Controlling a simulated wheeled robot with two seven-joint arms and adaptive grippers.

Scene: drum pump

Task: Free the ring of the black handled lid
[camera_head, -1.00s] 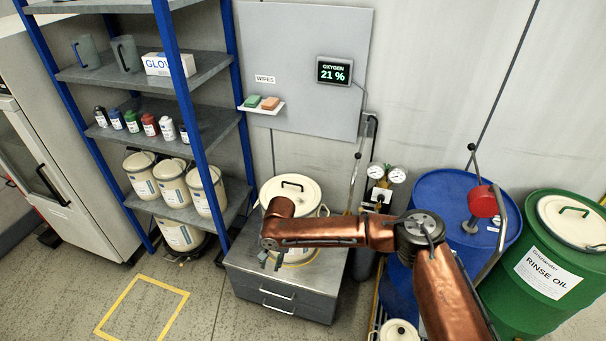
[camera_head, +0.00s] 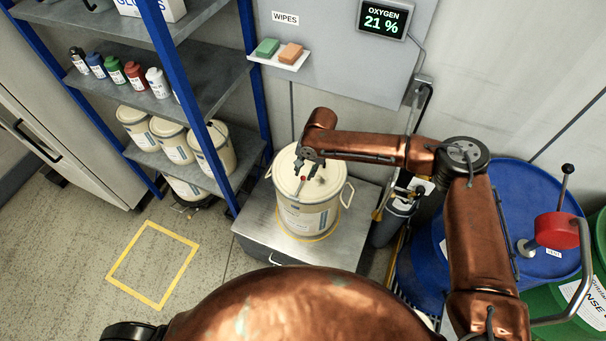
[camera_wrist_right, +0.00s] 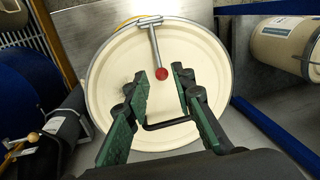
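A cream drum (camera_head: 305,215) stands upright on a grey cabinet. Its round cream lid (camera_head: 284,172) also fills the middle of the right wrist view (camera_wrist_right: 110,80), with a metal ring (camera_wrist_right: 88,75) around its edge. A metal lever (camera_wrist_right: 154,45) runs from the ring inward over the lid and ends in a red knob (camera_wrist_right: 162,74). The lid's black handle (camera_wrist_right: 168,123) shows between the fingers, its ends partly covered. My right gripper (camera_head: 312,168) is over the lid, its fingers (camera_wrist_right: 160,73) apart on either side of the knob, holding nothing. My left gripper is out of view.
The cabinet top (camera_head: 355,225) has little free room around the drum. A shelf rack (camera_head: 205,80) with cans and bottles stands at left. A blue drum (camera_head: 540,190) stands at right. A yellow floor square (camera_head: 152,264) is empty.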

